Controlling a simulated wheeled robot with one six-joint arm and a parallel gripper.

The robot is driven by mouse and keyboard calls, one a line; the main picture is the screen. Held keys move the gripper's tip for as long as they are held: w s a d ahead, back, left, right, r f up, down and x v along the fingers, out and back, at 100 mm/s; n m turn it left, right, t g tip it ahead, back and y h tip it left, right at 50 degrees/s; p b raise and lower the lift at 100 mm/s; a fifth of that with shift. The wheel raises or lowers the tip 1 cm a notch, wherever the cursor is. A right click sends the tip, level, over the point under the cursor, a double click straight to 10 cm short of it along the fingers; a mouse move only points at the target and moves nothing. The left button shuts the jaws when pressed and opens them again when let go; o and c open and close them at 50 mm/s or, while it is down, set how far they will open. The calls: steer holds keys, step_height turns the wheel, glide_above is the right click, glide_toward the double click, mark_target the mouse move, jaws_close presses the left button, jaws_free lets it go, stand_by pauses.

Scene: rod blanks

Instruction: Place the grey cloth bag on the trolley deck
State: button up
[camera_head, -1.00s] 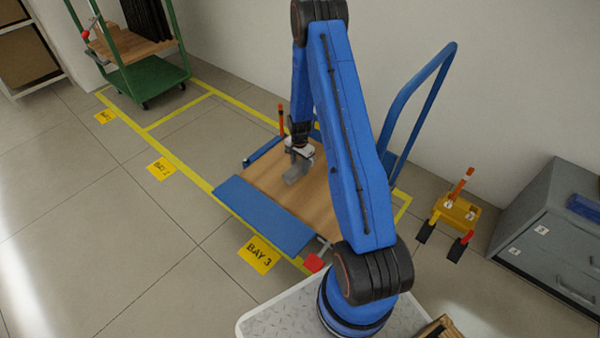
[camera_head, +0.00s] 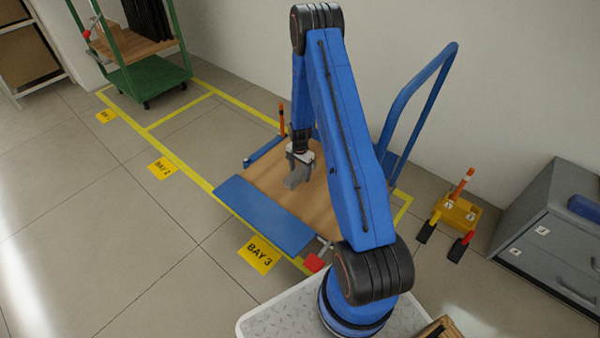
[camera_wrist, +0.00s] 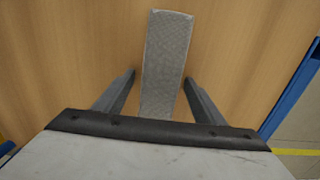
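The grey cloth bag (camera_wrist: 167,60) is a long, pale grey strip with a woven look in the wrist view. It also shows in the head view (camera_head: 296,179), over the wooden deck of the trolley (camera_head: 268,173). It appears to lie on the deck, though contact underneath is hidden. My gripper (camera_wrist: 160,76) is just above the deck with one finger on each side of the bag. A gap shows between the left finger and the bag; the right fingertip is very close to it. The bag's near end is hidden under my gripper.
The trolley has a blue front flap (camera_head: 262,213) and a tall blue handle (camera_head: 420,95). A yellow wheel chock set (camera_head: 455,211) and grey drawers (camera_head: 555,235) stand right. A green trolley (camera_head: 150,78) stands far left. Open floor lies left.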

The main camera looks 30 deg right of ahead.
step_height(320, 180, up, 12)
steer(key=r, duration=0.1)
step_height(320, 180, up, 18)
steer(key=n+t, duration=0.1)
steer(key=n, duration=0.2)
glide_above(300, 169)
steer(key=s+a, duration=0.4)
steer(key=a, duration=0.1)
steer(key=s+a+r+n+t, duration=0.1)
steer(key=s+a+r+n, duration=0.2)
steer(key=r, duration=0.4)
steer(key=s+a+r+n, duration=0.1)
steer(key=s+a+r, duration=0.2)
steer(key=s+r, duration=0.35)
steer(key=s+a+r+n+t, duration=0.1)
steer(key=s+a+r+n, duration=0.1)
steer(key=s, duration=0.6)
steer(key=s+a+r+n+t, duration=0.1)
steer(key=s+a+r+n, duration=0.1)
steer(key=s+r, duration=0.3)
steer(key=s+a+r+n, duration=0.3)
steer(key=s+r, duration=0.1)
steer(key=s, duration=0.9)
steer(key=shift+s+r+t, duration=0.2)
steer(key=shift+r+t, duration=0.05)
steer(key=shift+t, duration=0.15)
steer(key=shift+c, duration=0.6)
